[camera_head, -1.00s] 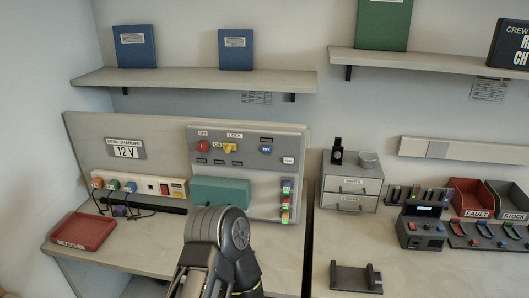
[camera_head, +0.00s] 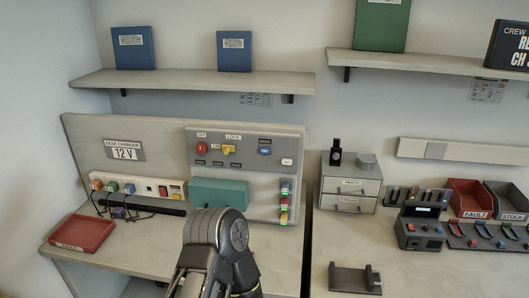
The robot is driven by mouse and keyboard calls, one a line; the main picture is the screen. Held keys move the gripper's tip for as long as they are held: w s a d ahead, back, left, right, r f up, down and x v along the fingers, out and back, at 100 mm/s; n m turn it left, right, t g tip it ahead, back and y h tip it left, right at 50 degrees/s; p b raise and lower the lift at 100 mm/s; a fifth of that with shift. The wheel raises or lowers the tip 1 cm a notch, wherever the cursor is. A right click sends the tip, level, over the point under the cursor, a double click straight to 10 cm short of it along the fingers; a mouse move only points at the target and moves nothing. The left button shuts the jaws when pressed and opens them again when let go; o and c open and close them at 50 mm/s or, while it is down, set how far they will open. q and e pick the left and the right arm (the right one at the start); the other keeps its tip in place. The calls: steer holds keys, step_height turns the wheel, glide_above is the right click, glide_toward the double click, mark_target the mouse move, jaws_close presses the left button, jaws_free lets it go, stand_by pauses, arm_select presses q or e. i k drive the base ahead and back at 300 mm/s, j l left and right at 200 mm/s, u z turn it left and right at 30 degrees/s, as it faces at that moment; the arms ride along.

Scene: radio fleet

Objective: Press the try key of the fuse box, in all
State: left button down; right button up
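A grey panel (camera_head: 215,147) stands upright at the back of the left desk, and I take it for the fuse box. It carries a red knob (camera_head: 202,148), a yellow lock lever (camera_head: 229,149), a blue key (camera_head: 264,151) and a white key (camera_head: 287,161). The lettering on the blue and white keys is too small to read. A teal cover (camera_head: 218,192) sits low on the panel, with a column of coloured fuses (camera_head: 284,201) to its right. One dark arm of mine rises from the bottom in front of the desk, below the teal cover. Neither gripper's fingers show.
A power strip (camera_head: 135,187) with coloured plugs and cables lies left of the panel. A red tray (camera_head: 82,234) is on the desk's left. A drawer unit (camera_head: 350,183), a radio unit (camera_head: 421,227) and a black cradle (camera_head: 355,279) stand on the right bench. Shelves hang above.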

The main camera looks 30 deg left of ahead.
mark_target(266, 150)
steer(key=k+j, duration=0.15)
steer(key=j, duration=0.2)
steer(key=k+j+u, duration=0.1)
steer(key=j, duration=0.3)
steer(key=k+j, duration=0.1)
steer(key=j, duration=0.25)
steer(key=i+l, duration=0.35)
steer(key=i+u, duration=0.05)
